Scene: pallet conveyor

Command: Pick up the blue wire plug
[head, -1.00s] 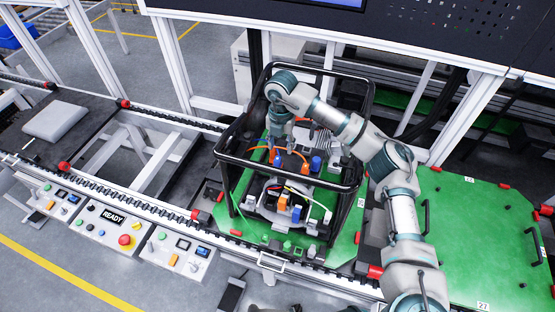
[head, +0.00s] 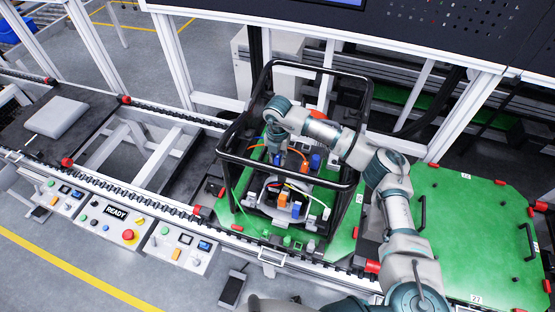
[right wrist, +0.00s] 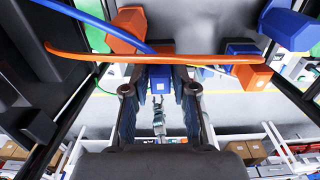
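In the right wrist view a blue plug (right wrist: 160,80) is between the fingertips of my right gripper (right wrist: 160,88). A blue wire (right wrist: 112,22) runs toward it from the upper left. The fingers stand apart on both sides of the plug; no firm closure shows. In the head view my right gripper (head: 275,151) points down inside the black tubular frame (head: 232,158), and its fingertips are hard to make out. Other blue plugs show at its right (head: 315,161) and in front (head: 296,209). My left gripper is not in view.
Another orange plug (right wrist: 130,28) is at the upper left. The green pallet (head: 470,220) at the right is mostly clear.

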